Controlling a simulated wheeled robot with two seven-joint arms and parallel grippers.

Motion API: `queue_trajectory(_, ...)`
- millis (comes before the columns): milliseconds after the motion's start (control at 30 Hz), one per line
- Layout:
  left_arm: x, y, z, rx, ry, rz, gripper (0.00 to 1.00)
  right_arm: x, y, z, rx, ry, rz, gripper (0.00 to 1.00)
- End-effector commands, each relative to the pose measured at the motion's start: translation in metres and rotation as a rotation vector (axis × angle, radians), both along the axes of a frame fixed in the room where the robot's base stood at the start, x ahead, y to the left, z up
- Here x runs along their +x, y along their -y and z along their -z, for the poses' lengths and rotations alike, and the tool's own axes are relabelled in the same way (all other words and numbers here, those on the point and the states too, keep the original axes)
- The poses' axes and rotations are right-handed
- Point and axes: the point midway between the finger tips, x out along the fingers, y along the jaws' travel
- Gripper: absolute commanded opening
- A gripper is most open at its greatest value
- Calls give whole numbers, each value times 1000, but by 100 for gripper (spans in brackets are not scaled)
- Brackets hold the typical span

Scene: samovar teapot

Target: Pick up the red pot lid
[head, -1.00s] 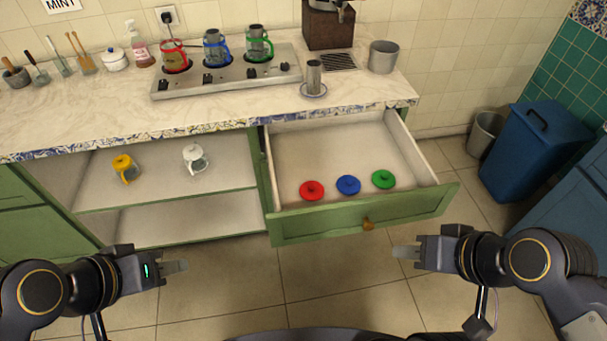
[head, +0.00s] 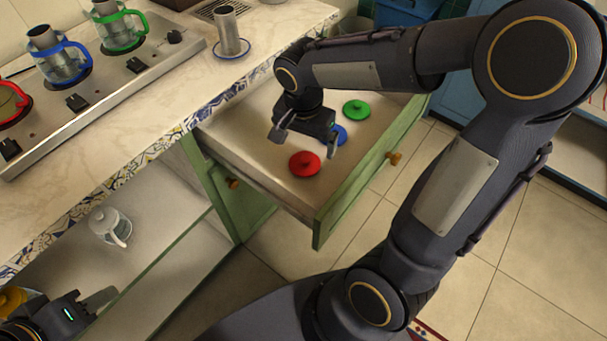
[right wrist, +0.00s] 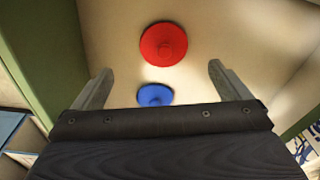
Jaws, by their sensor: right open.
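The red pot lid (head: 304,163) lies flat in the open drawer, a round disc with a small knob. My right gripper (head: 309,145) is open and empty above the drawer, over the lids and close to the red one. In the right wrist view the red lid (right wrist: 163,44) lies beyond the fingertips, roughly centred between the open fingers (right wrist: 155,78). The blue lid (head: 339,134) is partly hidden behind my right gripper; it also shows in the right wrist view (right wrist: 155,95). My left gripper (head: 93,300) is at the lower left, near the open cabinet, far from the lid.
The green lid (head: 356,109) lies farther back in the drawer (head: 262,157). The drawer's green front and side walls surround the lids. The counter (head: 150,110) with the stove and glass pots is at left. A white teapot (head: 110,227) stands on the shelf below.

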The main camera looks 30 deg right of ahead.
Motion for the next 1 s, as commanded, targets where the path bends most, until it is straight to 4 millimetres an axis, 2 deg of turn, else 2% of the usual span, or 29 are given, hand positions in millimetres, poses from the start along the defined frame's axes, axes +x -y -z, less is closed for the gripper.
queue_trajectory(33, 0, 0, 7, 0, 0, 0, 36, 5, -1, 11, -13, -6, 18, 97)
queue_trajectory(367, 0, 0, 15, 0, 1, 0, 36, 11, 2, 46, -24, -10, 43, 97)
queue_trajectory(600, 0, 0, 24, 0, 0, 0, 36, 15, 7, 80, -23, -10, 43, 97)
queue_trajectory(700, 0, 0, 25, 0, 0, 0, 36, 16, 8, 88, -22, -8, 43, 97)
queue_trajectory(933, 0, 0, 24, 0, 0, 0, 36, 16, 8, 88, -22, -7, 42, 97)
queue_trajectory(1000, 0, 0, 24, 0, 0, 0, 36, 16, 8, 88, -22, -7, 42, 90)
